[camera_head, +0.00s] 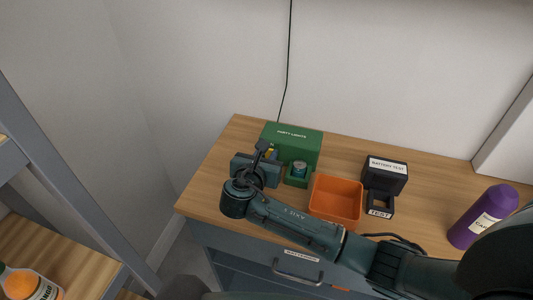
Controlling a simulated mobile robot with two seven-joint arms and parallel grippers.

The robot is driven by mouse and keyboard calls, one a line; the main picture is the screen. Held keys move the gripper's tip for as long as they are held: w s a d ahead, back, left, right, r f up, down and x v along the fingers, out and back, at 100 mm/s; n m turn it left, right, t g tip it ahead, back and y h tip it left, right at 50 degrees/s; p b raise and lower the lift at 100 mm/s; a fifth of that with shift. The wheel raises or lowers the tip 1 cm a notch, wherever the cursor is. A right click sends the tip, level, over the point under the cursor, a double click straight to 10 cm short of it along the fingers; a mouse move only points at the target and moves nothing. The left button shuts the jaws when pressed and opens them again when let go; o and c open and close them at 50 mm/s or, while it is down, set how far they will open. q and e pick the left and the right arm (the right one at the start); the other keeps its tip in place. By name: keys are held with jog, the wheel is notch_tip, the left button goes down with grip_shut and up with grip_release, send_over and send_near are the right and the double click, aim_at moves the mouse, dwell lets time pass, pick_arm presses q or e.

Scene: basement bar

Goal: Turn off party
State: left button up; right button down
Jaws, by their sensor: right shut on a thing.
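A green box labelled "PARTY LIGHTS" (305,140) stands at the back of the wooden counter, with a black cord rising up the wall behind it. A teal cylinder, seemingly a battery (299,168), stands in a small green holder (297,181) at the box's front right. My right gripper (266,151) is at the box's front left, its jaws shut on a small blue and yellow thing (271,153). The gripper body hides most of this thing and the box's left front, so I cannot tell whether it touches the box. My left gripper is not in view.
An orange bin (335,198) stands right of the green holder. Beside it is a black "BATTERY TEST" device (385,174) with a "TEST" cradle (380,205). The counter's back right is clear. A shelf (62,250) stands at left.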

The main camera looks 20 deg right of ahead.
jog(key=shift+s+a+f+t, duration=0.1)
jog(key=shift+t, duration=0.2)
jog(key=c, duration=1.2)
grip_release()
jog(key=shift+c, duration=0.2)
jog(key=b+v, duration=0.1)
jog(key=v, duration=1.2)
jog(key=shift+a+f, duration=0.15)
jog(key=shift+a, duration=0.05)
